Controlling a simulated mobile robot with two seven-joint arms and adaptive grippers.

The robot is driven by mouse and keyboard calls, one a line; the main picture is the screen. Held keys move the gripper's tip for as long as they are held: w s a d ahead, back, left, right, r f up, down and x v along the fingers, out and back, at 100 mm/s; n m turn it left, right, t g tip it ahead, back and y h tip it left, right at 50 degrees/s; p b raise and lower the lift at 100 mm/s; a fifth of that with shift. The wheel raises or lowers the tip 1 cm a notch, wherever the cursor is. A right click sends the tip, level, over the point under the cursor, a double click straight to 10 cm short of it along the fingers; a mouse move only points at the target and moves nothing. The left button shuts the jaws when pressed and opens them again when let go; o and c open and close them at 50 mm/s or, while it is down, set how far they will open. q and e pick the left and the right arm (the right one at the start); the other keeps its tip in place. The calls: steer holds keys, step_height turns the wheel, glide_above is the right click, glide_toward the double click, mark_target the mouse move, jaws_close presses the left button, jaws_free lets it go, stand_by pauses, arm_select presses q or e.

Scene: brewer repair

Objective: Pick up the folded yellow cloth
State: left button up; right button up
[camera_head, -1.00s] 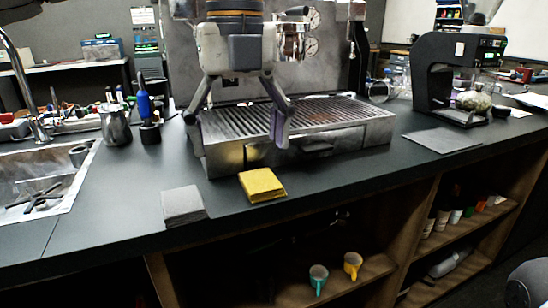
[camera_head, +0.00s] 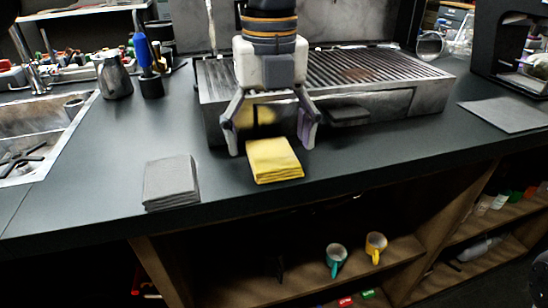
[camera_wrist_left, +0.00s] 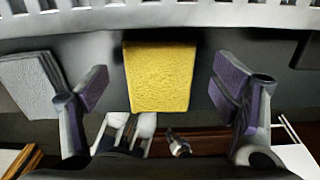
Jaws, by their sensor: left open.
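The folded yellow cloth (camera_head: 273,161) lies on the dark counter (camera_head: 100,215), in front of the espresso machine's drip tray. My left gripper (camera_head: 272,148) is open, with its two fingers spread on either side of the cloth's back part. In the left wrist view the yellow cloth (camera_wrist_left: 160,76) sits between the open fingers of my left gripper (camera_wrist_left: 165,85), with a gap on each side. The fingers do not appear to touch the cloth. My right gripper is not seen.
A folded grey cloth (camera_head: 171,181) lies to the left. The metal drip tray (camera_head: 425,95) stands close behind. A metal pitcher (camera_head: 114,77) and a sink (camera_head: 40,140) are at left. A grey mat (camera_head: 505,114) lies at right. Two mugs stand on the shelf below.

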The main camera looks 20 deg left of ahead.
mark_target(269, 149)
arm_select(q)
steer(key=shift+w+f, duration=0.1)
steer(key=shift+f, duration=0.4)
steer(key=shift+r, duration=0.15)
steer(key=shift+c, duration=0.8)
steer(key=c, duration=1)
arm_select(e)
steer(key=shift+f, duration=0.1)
arm_select(q)
steer(key=shift+r, duration=0.35)
steer(key=r, duration=0.2)
steer(key=r+p, duration=0.1)
steer(key=shift+s+r, duration=0.25)
steer(key=s+a+r+p, duration=0.1)
steer(key=s+a+r, duration=0.1)
steer(key=s+r, duration=0.1)
steer(key=s+a+r+p, duration=0.1)
steer(key=s+a+r, duration=0.1)
steer(key=s, duration=0.3)
steer(key=s+a+r, duration=0.2)
steer(key=s+r, duration=0.1)
steer(key=s, duration=0.1)
steer(key=shift+s+r+p, duration=0.1)
steer(key=shift+r+p, duration=0.3)
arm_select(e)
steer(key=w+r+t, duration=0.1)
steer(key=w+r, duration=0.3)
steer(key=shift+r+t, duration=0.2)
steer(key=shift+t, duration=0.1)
